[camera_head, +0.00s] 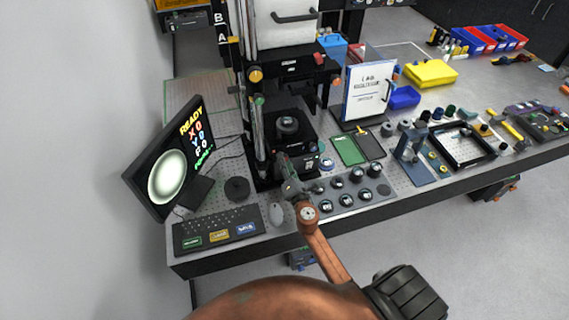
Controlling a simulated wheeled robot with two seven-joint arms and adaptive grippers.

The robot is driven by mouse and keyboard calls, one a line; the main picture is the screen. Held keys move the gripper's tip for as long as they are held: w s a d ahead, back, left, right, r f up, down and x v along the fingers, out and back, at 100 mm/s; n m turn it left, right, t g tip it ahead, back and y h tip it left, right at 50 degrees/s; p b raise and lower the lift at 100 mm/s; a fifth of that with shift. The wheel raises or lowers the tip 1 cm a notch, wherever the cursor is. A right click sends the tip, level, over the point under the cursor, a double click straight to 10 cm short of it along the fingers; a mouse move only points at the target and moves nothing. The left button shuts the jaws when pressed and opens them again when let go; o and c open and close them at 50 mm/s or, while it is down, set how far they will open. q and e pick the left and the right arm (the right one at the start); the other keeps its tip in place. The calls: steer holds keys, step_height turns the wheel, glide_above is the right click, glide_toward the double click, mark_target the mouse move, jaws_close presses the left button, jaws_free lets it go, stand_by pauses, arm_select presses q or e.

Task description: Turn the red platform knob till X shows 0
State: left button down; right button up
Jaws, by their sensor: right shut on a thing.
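The tilted monitor (168,160) at the left shows a pale round disc and coloured text: READY, a red X 0, a Y 0 and an F 0. The black interferometer stand (262,150) is right of it, with a dark round part (288,126) on its platform. My right gripper (284,165) is at the stand's front foot, shut on what seems to be the red platform knob. Fingers and wrist hide the knob, so its colour and turn do not show. My left gripper is out of view.
A keyboard (217,230), a mouse (276,214) and a black puck (237,189) lie left of my right arm. A tray of round pieces (345,190) lies close on its right. A sign (368,92), blue bins (404,97) and tools fill the bench further right.

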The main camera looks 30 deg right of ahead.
steer(key=shift+m, duration=0.8)
steer(key=o, duration=1.2)
steer(key=shift+c, duration=0.2)
steer(key=v, duration=1.2)
steer(key=shift+r, duration=0.1)
stand_by(0.3)
